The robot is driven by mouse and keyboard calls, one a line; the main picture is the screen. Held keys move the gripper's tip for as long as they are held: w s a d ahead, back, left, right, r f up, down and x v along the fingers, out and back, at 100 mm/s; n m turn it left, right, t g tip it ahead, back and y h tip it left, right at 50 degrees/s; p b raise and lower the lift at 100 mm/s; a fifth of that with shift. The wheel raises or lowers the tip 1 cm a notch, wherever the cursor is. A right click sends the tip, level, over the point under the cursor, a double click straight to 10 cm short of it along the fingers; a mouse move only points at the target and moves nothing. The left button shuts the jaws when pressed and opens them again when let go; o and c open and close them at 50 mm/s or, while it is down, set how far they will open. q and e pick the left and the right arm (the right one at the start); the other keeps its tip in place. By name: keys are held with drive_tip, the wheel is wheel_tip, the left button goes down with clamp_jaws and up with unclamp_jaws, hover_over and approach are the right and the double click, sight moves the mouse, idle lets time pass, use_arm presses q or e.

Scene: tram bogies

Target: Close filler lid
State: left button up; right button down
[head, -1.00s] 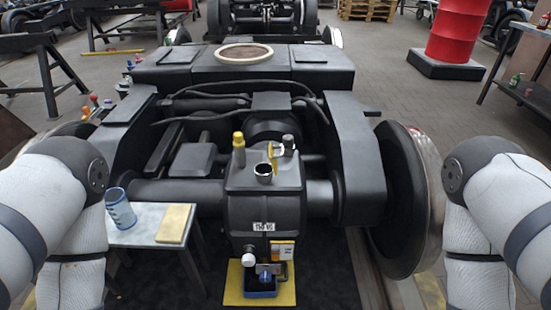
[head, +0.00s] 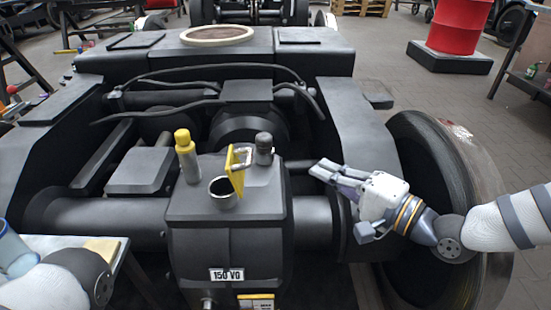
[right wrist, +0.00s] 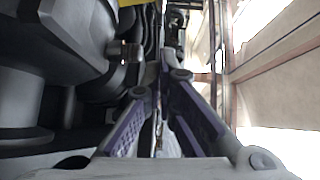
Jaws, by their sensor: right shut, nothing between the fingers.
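The filler neck (head: 223,190) is a round metal-rimmed opening on top of the dark gearbox housing (head: 225,250). Its yellow lid (head: 237,170) stands upright at the right rim of the neck, so the filler is open. My right gripper (head: 322,172) is in the head view, to the right of the lid and apart from it, fingers pointing left. Its fingers (right wrist: 160,85) are shut with nothing between them in the right wrist view. My left gripper is out of view; only part of my left arm shows at the lower left.
A yellow-capped post (head: 186,155) stands left of the neck and a dark capped fitting (head: 264,148) behind right of the lid. A large wheel (head: 440,190) stands beside my right arm. Hoses (head: 215,72) cross behind. A small table (head: 75,245) is at lower left.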

drive_tip(key=w+a, duration=0.5)
drive_tip(key=a, duration=0.5)
drive_tip(key=shift+w+f+b, duration=0.35)
drive_tip(key=shift+f+b, duration=0.05)
drive_tip(key=shift+r, duration=0.1)
